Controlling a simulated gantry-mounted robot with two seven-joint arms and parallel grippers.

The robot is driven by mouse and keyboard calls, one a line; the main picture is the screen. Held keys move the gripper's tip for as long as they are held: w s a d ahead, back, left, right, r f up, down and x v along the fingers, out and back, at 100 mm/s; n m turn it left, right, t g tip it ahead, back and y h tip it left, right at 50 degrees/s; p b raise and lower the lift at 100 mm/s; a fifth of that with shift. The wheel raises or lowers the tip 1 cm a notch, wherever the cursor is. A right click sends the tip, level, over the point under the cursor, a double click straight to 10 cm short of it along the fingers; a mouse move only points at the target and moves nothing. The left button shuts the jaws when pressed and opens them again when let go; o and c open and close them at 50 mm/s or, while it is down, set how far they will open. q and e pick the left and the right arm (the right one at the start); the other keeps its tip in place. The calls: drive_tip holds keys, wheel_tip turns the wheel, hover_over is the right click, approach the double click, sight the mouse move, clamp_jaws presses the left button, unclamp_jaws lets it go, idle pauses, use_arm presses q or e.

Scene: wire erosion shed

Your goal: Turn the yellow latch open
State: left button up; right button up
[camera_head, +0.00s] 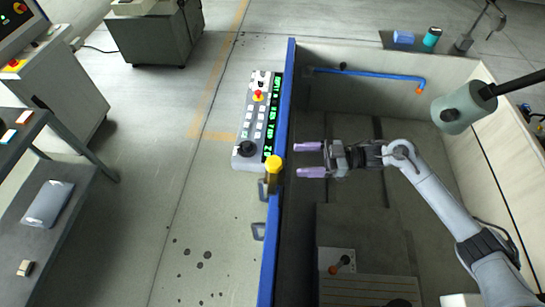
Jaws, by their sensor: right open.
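The yellow latch (274,164) sits on the blue-edged wall (268,264) of the machine tank, just below the control panel. My right gripper (310,159) comes in from the right over the tank. Its two purple fingers point left toward the latch and are spread apart with nothing between them. The fingertips are a short way to the right of the latch and do not appear to touch it. My left gripper is not in view.
A control panel (258,117) with a red knob stands along the wall's outer side. A blue pipe (370,75) crosses the tank's back. A grey cylinder (462,108) hangs at right.

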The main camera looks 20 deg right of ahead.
sight(267, 161)
drive_tip(key=p+x, duration=0.1)
drive_tip(key=x, duration=0.2)
drive_tip(key=p+x, duration=0.1)
drive_tip(key=x, duration=0.2)
drive_tip(key=p+x, duration=0.1)
drive_tip(key=x, duration=0.2)
drive_tip(key=shift+s+a+r, duration=0.15)
drive_tip(key=shift+a, duration=0.75)
drive_tip(key=shift+c, duration=0.3)
